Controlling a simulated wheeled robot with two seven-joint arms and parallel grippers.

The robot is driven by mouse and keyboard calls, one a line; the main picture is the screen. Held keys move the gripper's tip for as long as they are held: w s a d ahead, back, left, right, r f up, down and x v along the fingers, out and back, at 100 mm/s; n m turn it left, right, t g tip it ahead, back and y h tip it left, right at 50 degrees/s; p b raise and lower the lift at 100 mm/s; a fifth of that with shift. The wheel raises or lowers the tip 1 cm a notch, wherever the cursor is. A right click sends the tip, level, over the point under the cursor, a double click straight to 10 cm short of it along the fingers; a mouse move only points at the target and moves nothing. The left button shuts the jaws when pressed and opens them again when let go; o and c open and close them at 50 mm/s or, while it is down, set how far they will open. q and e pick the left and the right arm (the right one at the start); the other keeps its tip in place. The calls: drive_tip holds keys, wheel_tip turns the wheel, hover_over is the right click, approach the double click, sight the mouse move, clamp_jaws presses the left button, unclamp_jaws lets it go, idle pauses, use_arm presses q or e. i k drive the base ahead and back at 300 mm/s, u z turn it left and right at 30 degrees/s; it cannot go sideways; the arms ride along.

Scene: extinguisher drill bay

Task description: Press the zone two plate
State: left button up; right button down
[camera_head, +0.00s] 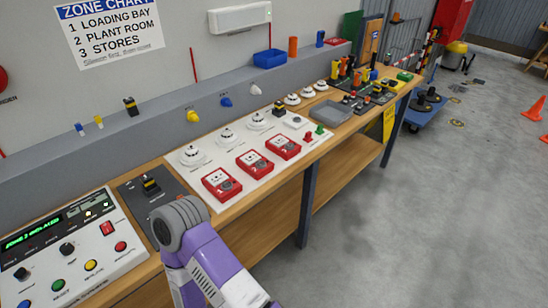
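Three red call points with pale front plates stand in a row on a white board (203,160) on the bench: a near one (221,184), a middle one (255,163) and a far one (284,146). Their zone labels are too small to read, so I cannot tell from markings which is zone two. The wall chart (108,28) lists zone 2 as plant room. A purple and grey arm link of mine rises at the bottom, left of the near call point. Neither gripper shows in the picture.
A control panel (70,262) with a green display, knobs and coloured buttons is at the lower left. A dark plate with a yellow-marked switch (151,187) lies beside it. White detectors (192,154) line the board's back. A grey tray (332,112) is farther along.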

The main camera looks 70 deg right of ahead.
sight(249, 159)
drive_tip(key=z, duration=1.5)
drive_tip(key=k, duration=1.35)
drive_tip(key=u, duration=0.2)
drive_tip(key=i, duration=0.3)
drive_tip(key=z, duration=0.8)
drive_tip(key=i, duration=1.5)
drive_tip(key=u, duration=0.7)
